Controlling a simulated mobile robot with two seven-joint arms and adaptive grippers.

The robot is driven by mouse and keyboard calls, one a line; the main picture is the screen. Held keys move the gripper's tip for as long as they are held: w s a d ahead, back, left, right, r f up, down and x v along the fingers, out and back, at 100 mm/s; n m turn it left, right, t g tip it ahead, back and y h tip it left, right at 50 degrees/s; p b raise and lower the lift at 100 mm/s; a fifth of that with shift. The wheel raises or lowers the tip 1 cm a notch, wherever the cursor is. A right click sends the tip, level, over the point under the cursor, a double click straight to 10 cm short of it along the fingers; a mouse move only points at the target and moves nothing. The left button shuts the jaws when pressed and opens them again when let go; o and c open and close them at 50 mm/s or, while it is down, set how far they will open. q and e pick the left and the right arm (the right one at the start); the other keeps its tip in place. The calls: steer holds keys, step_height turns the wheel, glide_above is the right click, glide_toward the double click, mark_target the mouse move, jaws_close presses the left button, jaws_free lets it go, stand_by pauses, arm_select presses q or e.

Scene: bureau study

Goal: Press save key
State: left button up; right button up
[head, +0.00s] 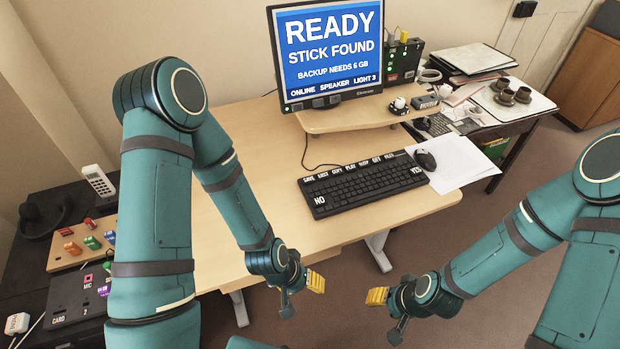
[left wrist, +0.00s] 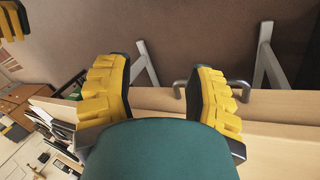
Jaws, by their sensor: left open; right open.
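The black keyboard (head: 362,187) lies on the desk in front of the monitor. Its top row has white-labelled keys, and the save key (head: 309,179) is at the left end of that row. Large NO and YES keys sit at its left and right ends. My left gripper (head: 302,287) is open and empty in front of the desk's near edge, left of centre. Its yellow-padded fingers stand apart in the left wrist view (left wrist: 160,85). My right gripper (head: 385,308) is open and empty, in front of the desk and apart from the keyboard.
The monitor (head: 328,50) reads READY, STICK FOUND. A mouse (head: 425,160) rests on white paper (head: 462,165) right of the keyboard. A black side table (head: 32,262) with switch panels stands at left. The wooden desk (head: 250,160) is clear left of the keyboard.

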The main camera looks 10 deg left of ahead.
arm_select(q)
jaws_close()
stand_by(1.1)
